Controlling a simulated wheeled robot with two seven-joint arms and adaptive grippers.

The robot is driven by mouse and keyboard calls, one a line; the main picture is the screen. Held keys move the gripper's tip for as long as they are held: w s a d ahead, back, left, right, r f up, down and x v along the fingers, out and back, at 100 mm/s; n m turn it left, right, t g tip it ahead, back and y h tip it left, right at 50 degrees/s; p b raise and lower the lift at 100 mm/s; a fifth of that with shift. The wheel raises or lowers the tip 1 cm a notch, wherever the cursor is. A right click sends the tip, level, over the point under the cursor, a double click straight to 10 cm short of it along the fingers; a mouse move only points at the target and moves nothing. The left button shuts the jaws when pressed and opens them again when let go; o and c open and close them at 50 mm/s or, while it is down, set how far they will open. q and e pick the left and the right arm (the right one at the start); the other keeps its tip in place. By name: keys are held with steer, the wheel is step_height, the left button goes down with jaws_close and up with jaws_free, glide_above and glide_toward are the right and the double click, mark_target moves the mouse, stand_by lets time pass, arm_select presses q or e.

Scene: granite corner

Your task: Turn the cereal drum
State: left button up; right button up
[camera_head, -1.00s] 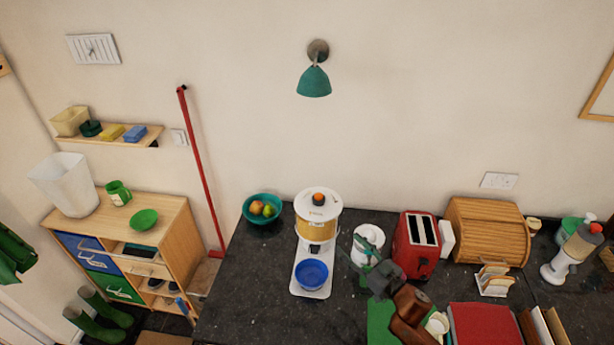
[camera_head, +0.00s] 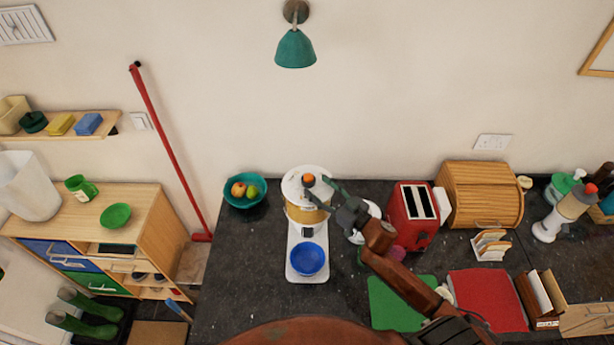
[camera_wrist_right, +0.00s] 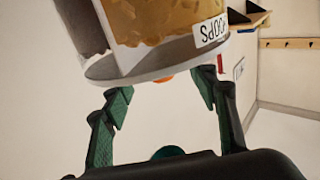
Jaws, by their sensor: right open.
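The cereal drum (camera_head: 306,215) is a white dispenser with yellow-brown cereal showing, a round pale lid (camera_head: 294,187) and an orange knob (camera_head: 308,178) on top. It stands upright on a white base holding a blue bowl (camera_head: 309,259). My right gripper (camera_head: 320,186) is open at the drum's top, by the knob. In the right wrist view, the lid's edge (camera_wrist_right: 150,69) and a bit of the orange knob (camera_wrist_right: 163,77) show between the spread fingers; whether they touch cannot be told. My left gripper is not in view.
A teal fruit bowl (camera_head: 245,203) stands left of the drum. A white canister (camera_head: 370,210), partly behind my gripper, and a red toaster (camera_head: 404,235) stand to the right. A green board (camera_head: 385,310) and red mat (camera_head: 490,300) lie nearer. A teal lamp (camera_head: 296,50) hangs above.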

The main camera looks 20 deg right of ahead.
mark_target(314, 183)
steer(key=x, duration=0.4)
steer(key=shift+r+p, duration=0.1)
steer(key=shift+p, duration=0.3)
steer(key=shift+w+a, duration=0.25)
steer(key=shift+w, duration=0.35)
steer(key=shift+c, duration=0.5)
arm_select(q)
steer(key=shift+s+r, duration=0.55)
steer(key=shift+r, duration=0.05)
arm_select(e)
jaws_close()
